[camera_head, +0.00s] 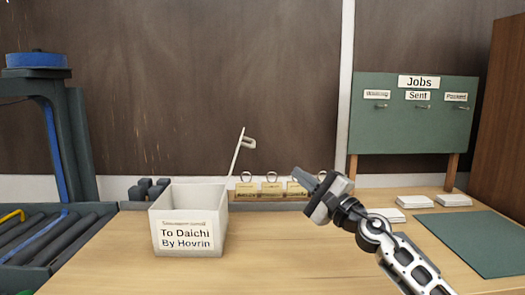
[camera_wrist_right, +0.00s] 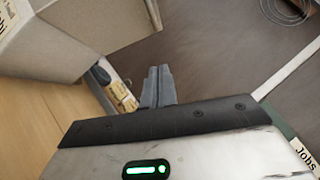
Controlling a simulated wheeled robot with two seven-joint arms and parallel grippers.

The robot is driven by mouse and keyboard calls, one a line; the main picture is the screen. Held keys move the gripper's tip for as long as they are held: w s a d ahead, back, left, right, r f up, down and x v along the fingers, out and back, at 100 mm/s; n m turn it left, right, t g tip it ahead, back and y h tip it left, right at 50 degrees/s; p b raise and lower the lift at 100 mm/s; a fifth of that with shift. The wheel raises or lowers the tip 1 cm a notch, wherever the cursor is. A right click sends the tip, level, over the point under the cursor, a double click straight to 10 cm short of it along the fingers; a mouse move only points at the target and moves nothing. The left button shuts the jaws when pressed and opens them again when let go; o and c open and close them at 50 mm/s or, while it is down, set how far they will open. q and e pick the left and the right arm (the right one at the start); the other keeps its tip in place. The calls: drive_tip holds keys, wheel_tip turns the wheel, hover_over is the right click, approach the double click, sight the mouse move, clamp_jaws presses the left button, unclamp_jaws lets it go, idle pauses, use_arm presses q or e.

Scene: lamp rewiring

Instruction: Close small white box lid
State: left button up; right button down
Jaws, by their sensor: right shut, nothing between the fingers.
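The small white box (camera_head: 188,238), labelled "To Daichi By Hovrin", stands on the wooden bench left of centre. Its lid (camera_head: 237,150) is open; it is seen nearly edge-on, rising from the box's right side and leaning right, with a small loop-shaped tab near its top. My right gripper (camera_head: 301,175) is shut and empty, to the right of the box and lid and apart from them. In the right wrist view its fingers (camera_wrist_right: 158,85) are together, with pale box panels at upper left. My left gripper is not in view.
Several brass-coloured tags with rings (camera_head: 271,188) stand behind, close to my right gripper. A green "Jobs" board (camera_head: 410,125) stands at back right. White blocks (camera_head: 414,201) and a green mat (camera_head: 480,243) lie at right. A roller conveyor (camera_head: 50,240) is at left. The front bench is clear.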

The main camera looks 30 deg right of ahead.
use_arm(q)
drive_tip(key=p, duration=0.2)
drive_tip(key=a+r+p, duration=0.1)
drive_tip(key=p, duration=0.1)
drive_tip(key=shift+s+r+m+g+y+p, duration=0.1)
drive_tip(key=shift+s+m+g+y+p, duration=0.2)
drive_tip(key=shift+p, duration=0.1)
use_arm(e)
drive_tip(key=w+a+r, duration=0.4)
drive_tip(key=w, duration=0.5)
drive_tip(key=shift+r, duration=0.25)
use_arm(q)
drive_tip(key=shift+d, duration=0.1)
use_arm(e)
drive_tip(key=shift+w+a+r, duration=0.1)
drive_tip(key=shift+w+a, duration=0.05)
